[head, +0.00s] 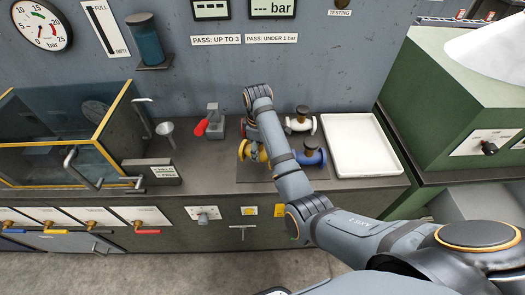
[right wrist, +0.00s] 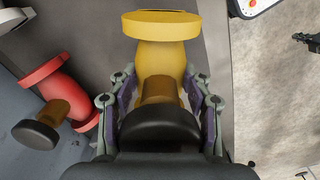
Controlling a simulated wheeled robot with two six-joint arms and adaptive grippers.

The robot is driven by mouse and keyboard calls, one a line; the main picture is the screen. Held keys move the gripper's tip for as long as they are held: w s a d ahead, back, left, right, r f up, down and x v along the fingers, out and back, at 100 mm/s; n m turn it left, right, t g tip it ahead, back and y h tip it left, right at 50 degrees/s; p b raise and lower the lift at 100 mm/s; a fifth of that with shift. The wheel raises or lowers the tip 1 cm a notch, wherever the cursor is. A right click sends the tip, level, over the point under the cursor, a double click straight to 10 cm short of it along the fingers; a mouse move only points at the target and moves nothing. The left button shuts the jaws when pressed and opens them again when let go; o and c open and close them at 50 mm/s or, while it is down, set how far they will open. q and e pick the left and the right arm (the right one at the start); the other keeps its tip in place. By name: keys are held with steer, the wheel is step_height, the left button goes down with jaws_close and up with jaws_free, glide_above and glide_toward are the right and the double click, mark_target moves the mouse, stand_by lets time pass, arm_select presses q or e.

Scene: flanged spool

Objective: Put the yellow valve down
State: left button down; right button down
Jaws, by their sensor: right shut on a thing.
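The yellow valve (right wrist: 165,50) fills the middle of the right wrist view, with a round flange, an orange-brown neck and a black knob. My right gripper (right wrist: 162,88) is shut on it, one finger on each side of the neck. In the head view the yellow valve (head: 246,151) shows low over the left part of the dark mat, partly behind my right arm. My right gripper is mostly hidden there by the arm. Whether the valve touches the mat cannot be told. My left gripper is not in view.
A red valve (right wrist: 60,85) is close beside the yellow one. A white valve (head: 300,123) and a blue valve (head: 313,157) stand on the mat (head: 325,173). An empty white tray (head: 365,165) is at right.

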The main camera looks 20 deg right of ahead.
steer(key=shift+w+a+f, duration=0.15)
steer(key=shift+f, duration=1.6)
steer(key=c, duration=0.5)
jaws_free()
steer(key=shift+f, duration=0.1)
step_height(320, 180, up, 6)
steer(key=shift+r+b, duration=0.2)
steer(key=shift+b, duration=0.1)
step_height(320, 180, up, 6)
steer(key=p, duration=0.6)
steer(key=shift+f, duration=0.1)
